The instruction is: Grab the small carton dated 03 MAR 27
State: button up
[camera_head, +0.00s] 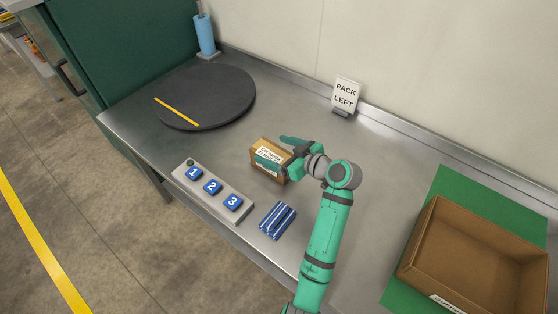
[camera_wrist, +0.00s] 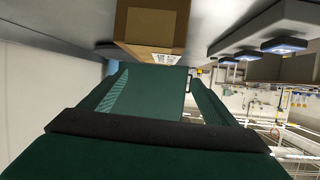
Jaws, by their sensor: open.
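A small brown carton (camera_head: 259,147) with a white label stands on the steel counter (camera_head: 225,150). The label's print is too small to read, so I cannot tell its date.
A button panel (camera_head: 211,194) numbered 1 to 3 and a blue-and-white striped bundle (camera_head: 277,220) lie in front. A dark round turntable (camera_head: 212,94) is at the left. An open brown box (camera_head: 440,225) sits on a green mat (camera_head: 480,196) at right. A PACK LEFT sign (camera_head: 346,94) stands behind.

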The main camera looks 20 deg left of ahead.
aim_at(273, 156)
jog(key=s+d+f+n+g, duration=0.1)
jog(key=d+g, duration=0.1)
jog(key=d, duration=0.5)
jog(key=shift+h, duration=0.4)
jog(key=shift+x, duration=5.4)
jog(key=shift+d+f, duration=0.1)
jog(key=c, duration=1.5)
jog(key=shift+o, duration=0.2)
